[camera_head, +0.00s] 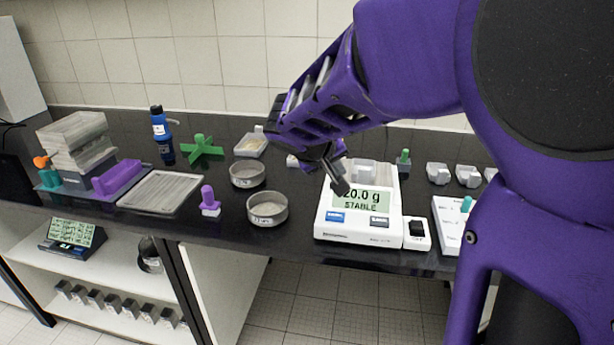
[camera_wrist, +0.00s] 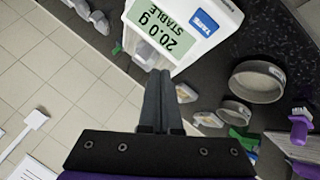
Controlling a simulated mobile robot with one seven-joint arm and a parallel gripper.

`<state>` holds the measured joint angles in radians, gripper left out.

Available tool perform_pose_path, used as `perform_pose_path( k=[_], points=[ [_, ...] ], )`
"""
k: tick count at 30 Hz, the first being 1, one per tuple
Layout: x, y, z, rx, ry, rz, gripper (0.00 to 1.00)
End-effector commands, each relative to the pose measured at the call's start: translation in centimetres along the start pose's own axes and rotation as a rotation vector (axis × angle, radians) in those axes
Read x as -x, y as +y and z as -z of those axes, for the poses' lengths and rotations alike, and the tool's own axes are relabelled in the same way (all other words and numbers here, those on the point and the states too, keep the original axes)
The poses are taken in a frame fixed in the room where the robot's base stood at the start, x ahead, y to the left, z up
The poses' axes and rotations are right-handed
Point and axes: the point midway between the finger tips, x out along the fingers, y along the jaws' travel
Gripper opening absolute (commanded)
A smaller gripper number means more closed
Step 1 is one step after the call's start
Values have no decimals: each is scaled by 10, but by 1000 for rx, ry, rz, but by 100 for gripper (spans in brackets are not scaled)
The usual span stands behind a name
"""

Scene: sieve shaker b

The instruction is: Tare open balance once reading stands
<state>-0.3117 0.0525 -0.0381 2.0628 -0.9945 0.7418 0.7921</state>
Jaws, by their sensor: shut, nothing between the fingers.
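The white balance (camera_head: 330,228) stands near the front edge of the black bench. Its display (camera_head: 362,201) is partly covered by my gripper in the head view; in the wrist view the display (camera_wrist: 158,28) reads 20.0 g STABLE. The blue TARE button (camera_wrist: 205,22) also shows in the head view (camera_head: 335,216), left of a dark button (camera_head: 379,222). A pale translucent vessel (camera_head: 364,172) sits on the balance behind the display. My gripper (camera_head: 340,187) is shut and empty, above the display's upper left. Its closed fingers (camera_wrist: 160,75) point toward the balance in the wrist view.
Two round sieves (camera_head: 267,208) (camera_head: 247,175) and a purple-handled piece (camera_head: 209,202) stand left of the balance. Several clear boats (camera_head: 438,173) stand behind right.

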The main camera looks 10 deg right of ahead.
Motion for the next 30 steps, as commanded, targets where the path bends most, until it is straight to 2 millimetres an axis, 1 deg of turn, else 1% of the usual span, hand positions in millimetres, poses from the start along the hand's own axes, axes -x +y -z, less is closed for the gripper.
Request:
perform_pose_path(
  k=[7,11,24,30],
  points=[
    [-1,-1,-1,-1,0,1,0],
    [-8,-6,-5,1,-1,1,0],
    [-51,-38,-37,-1,0,3,0],
    [-60,-44,-43,-2,0,2,0]
  ],
)
